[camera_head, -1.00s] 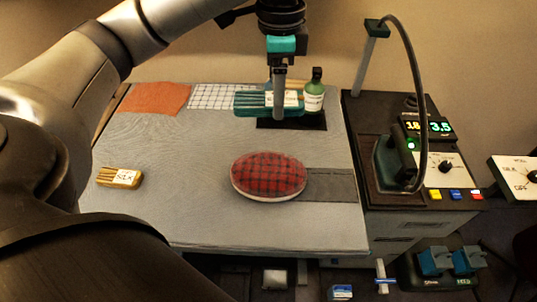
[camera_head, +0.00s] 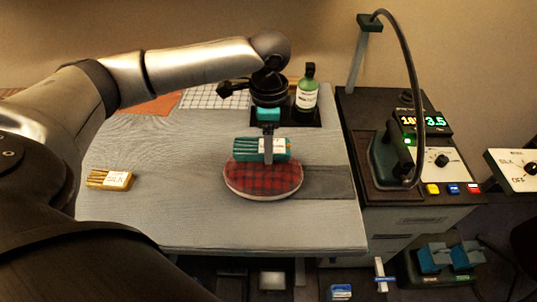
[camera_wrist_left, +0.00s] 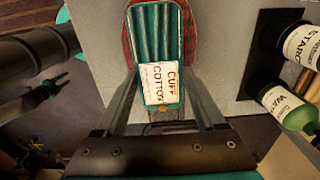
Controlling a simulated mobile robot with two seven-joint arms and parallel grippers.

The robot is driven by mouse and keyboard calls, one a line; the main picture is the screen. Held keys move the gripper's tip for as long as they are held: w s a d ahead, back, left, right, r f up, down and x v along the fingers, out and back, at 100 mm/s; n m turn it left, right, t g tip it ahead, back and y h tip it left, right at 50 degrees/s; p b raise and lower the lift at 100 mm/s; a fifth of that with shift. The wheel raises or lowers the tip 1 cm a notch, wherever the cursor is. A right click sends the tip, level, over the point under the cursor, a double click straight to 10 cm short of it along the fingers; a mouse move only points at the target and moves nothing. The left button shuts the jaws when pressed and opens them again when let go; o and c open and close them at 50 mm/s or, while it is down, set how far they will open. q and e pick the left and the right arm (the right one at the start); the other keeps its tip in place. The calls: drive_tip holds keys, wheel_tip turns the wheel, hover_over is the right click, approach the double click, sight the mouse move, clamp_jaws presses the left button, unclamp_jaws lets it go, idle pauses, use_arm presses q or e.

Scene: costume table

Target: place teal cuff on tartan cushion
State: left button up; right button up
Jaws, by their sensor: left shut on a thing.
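The teal cuff (camera_head: 248,149), with a white label reading "CUFF COTTON" in the left wrist view (camera_wrist_left: 158,82), is held in my left gripper (camera_head: 268,158). The gripper is shut on it. The cuff is over the far part of the tartan cushion (camera_head: 262,183), a red and dark checked oval with a pale rim on the table. I cannot tell whether the cuff touches the cushion. In the left wrist view the cuff covers most of the cushion, whose red edge (camera_wrist_left: 191,22) shows beside it. My right gripper is out of view.
A mustard cuff (camera_head: 110,179) lies at the table's left. A green bottle (camera_head: 307,90) stands on a dark mat at the back; a starch bottle shows in the left wrist view (camera_wrist_left: 301,43). The iron station (camera_head: 400,150) stands right. The table's front left is clear.

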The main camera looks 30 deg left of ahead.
use_arm(q)
wheel_tip(320, 180, down, 4)
drive_tip(key=shift+f+b, duration=0.2)
drive_tip(key=shift+b, duration=0.1)
drive_tip(key=shift+f, duration=0.1)
drive_tip(key=shift+f, duration=0.1)
drive_tip(key=o, duration=1.3)
wheel_tip(320, 180, up, 12)
drive_tip(key=shift+r+p, duration=0.15)
drive_tip(key=shift+p, duration=0.85)
